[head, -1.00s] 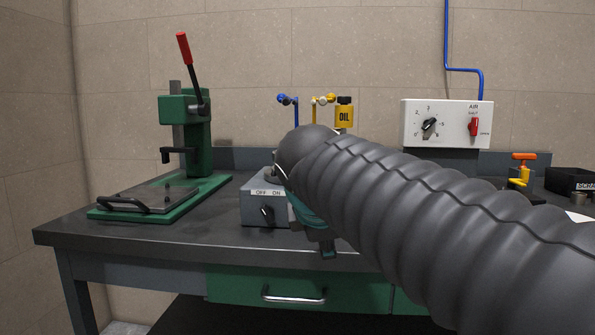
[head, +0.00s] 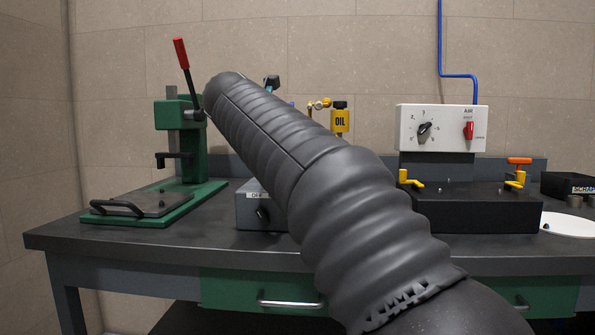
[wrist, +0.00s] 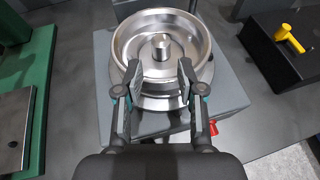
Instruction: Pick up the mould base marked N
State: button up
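No letter N is readable in any view, so I cannot tell which thing is the mould base marked N. In the wrist view my gripper (wrist: 159,78) is open, with its two fingers apart and nothing seen between them but the steel bowl. That round steel bowl (wrist: 118,44) has a short post (wrist: 160,46) at its centre and sits on a grey switch box (wrist: 228,92). The fingertips overlap the bowl's near rim in the picture; contact cannot be told. In the head view my arm hides the bowl and most of the gripper.
A green lever press (head: 183,140) stands at the left. A black block with yellow clamps (head: 475,212), a white dish (head: 567,225) and a scrap box (head: 568,186) are at the right. A yellow oil cup (head: 340,119) and a control panel (head: 442,130) are behind.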

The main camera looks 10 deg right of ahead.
jog(key=shift+x, duration=4.25)
grip_shut()
jog(key=shift+r, duration=0.15)
